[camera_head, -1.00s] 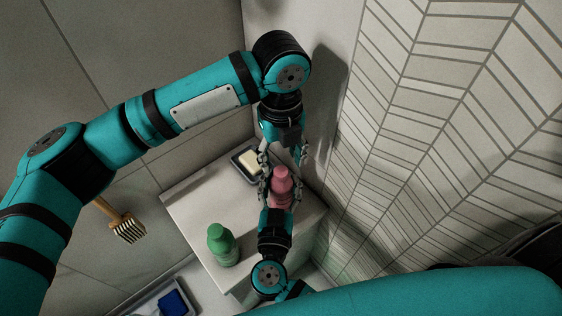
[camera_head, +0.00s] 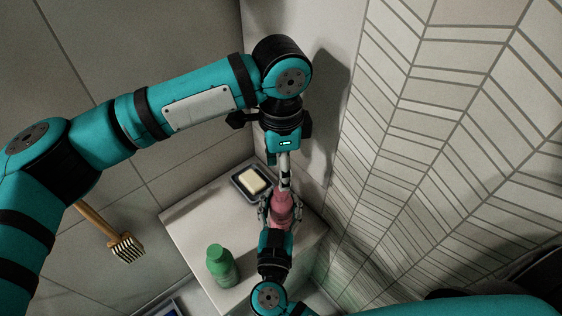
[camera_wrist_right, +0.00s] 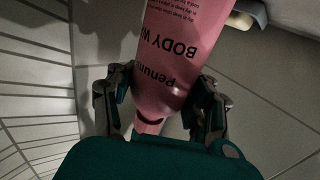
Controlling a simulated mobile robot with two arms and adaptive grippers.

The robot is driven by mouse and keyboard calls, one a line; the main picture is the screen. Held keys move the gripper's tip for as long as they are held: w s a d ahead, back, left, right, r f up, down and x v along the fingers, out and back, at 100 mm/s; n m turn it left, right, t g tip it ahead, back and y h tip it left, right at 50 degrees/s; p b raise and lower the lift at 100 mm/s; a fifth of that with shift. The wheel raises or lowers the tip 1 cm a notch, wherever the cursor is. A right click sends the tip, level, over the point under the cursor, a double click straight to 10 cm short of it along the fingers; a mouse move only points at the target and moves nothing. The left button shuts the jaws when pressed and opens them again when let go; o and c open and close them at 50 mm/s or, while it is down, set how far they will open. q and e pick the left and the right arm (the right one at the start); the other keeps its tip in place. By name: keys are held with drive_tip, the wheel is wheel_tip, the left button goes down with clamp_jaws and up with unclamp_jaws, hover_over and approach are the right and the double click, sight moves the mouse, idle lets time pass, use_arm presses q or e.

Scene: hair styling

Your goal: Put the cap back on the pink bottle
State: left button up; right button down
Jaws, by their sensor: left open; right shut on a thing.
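The pink bottle (camera_head: 281,211) is in my right gripper (camera_head: 281,209), whose fingers are shut around its sides. In the right wrist view the pink bottle (camera_wrist_right: 178,52) shows dark lettering and a narrowing lower end between the two fingers (camera_wrist_right: 160,105). My left gripper (camera_head: 285,168) is directly above the bottle's top in the head view, its fingers seen edge-on. It is open, with its tips at or very close to the bottle's top. I cannot make out a separate cap; the fingers partly cover that area.
A white counter (camera_head: 195,222) lies below the grippers. On it are a green bottle (camera_head: 221,266) and a dark tray (camera_head: 240,187) with pale soap (camera_head: 252,181). A wooden brush (camera_head: 125,245) is at left. A tiled wall (camera_head: 450,130) stands close on the right.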

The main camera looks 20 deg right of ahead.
sight(281, 210)
use_arm(q)
drive_tip(key=n, duration=0.3)
drive_tip(key=r+n, duration=0.1)
drive_tip(key=n, duration=0.2)
drive_tip(key=shift+f, duration=0.1)
drive_tip(key=shift+f, duration=3.95)
clamp_jaws()
